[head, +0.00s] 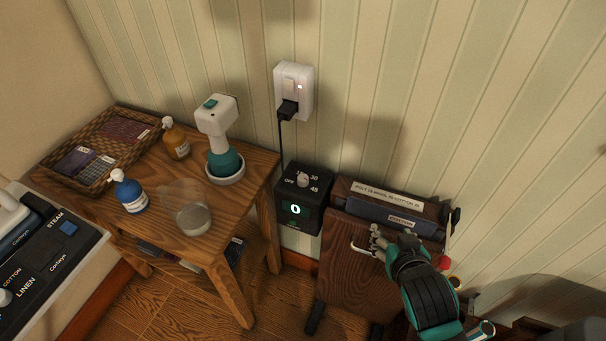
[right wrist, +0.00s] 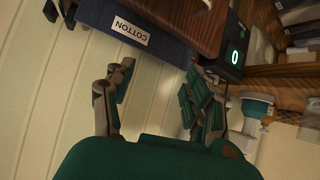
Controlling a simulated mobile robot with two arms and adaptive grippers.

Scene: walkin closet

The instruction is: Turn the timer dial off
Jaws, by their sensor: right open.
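The timer (head: 303,197) is a black box low on the striped wall, with a pale knob (head: 302,180) on its top face among the marks OFF, 30 and 45. Its front display glows a green 0. It also shows in the right wrist view (right wrist: 235,57), at the upper right, with the same 0; the knob is not clear there. My right gripper (head: 372,243) is open and empty, to the right of the timer and apart from it, in front of the wooden box. Its two fingers stand wide apart in the right wrist view (right wrist: 155,95). My left gripper is not in view.
A wooden box (head: 350,270) with a label and a blue COTTON binder (head: 385,215) stands right of the timer. A wooden table (head: 235,200) with bottles, a glass and a wicker tray (head: 115,115) stands left. A cord runs from the wall outlet (head: 293,88) towards the timer.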

